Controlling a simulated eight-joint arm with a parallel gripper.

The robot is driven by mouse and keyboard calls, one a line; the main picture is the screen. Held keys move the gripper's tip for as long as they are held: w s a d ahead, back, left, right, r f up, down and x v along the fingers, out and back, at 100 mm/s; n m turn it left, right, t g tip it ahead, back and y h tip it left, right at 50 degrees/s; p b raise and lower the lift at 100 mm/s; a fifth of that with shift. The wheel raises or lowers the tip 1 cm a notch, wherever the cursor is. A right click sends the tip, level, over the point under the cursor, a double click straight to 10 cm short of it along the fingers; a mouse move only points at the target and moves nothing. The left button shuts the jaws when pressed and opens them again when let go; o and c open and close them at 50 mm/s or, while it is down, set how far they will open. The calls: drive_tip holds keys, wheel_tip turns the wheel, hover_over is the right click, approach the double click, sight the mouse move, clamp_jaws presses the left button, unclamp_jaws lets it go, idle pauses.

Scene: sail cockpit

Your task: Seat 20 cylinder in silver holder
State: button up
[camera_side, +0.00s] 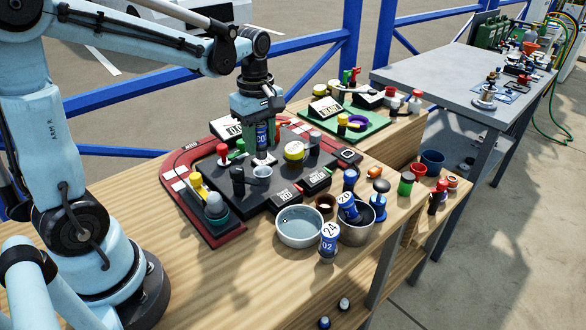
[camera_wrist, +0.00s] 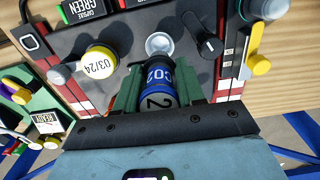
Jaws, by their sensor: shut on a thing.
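My gripper (camera_side: 262,142) is shut on a blue cylinder (camera_side: 262,135), upright above the dark panel. The wrist view shows the cylinder (camera_wrist: 160,88) between my green fingers (camera_wrist: 158,92), with "CO2" and a number starting with 2 in view; the full number is unclear. A small silver cup (camera_side: 261,172), seemingly the holder, stands on the panel just in front of the cylinder's lower end. It also shows in the wrist view (camera_wrist: 159,44) beyond the cylinder. Whether the cylinder's bottom touches the panel is unclear.
A black knob (camera_side: 238,180) and a yellow-topped canister (camera_side: 294,152) flank the cup. In front are a white bowl (camera_side: 300,238), a metal bowl (camera_side: 357,236) with a blue cylinder labelled 20 (camera_side: 347,206), and an upright cylinder labelled 24 (camera_side: 328,242).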

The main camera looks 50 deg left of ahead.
sight(261, 158)
drive_tip(key=shift+f, duration=2.5)
drive_tip(key=shift+r, duration=0.15)
drive_tip(key=shift+r, duration=0.3)
drive_tip(key=shift+f, duration=0.2)
idle(2.0)
drive_tip(key=shift+r, duration=0.3)
drive_tip(key=shift+f, duration=0.85)
idle(0.8)
drive_tip(key=o, duration=0.8)
drive_tip(key=shift+r, duration=0.15)
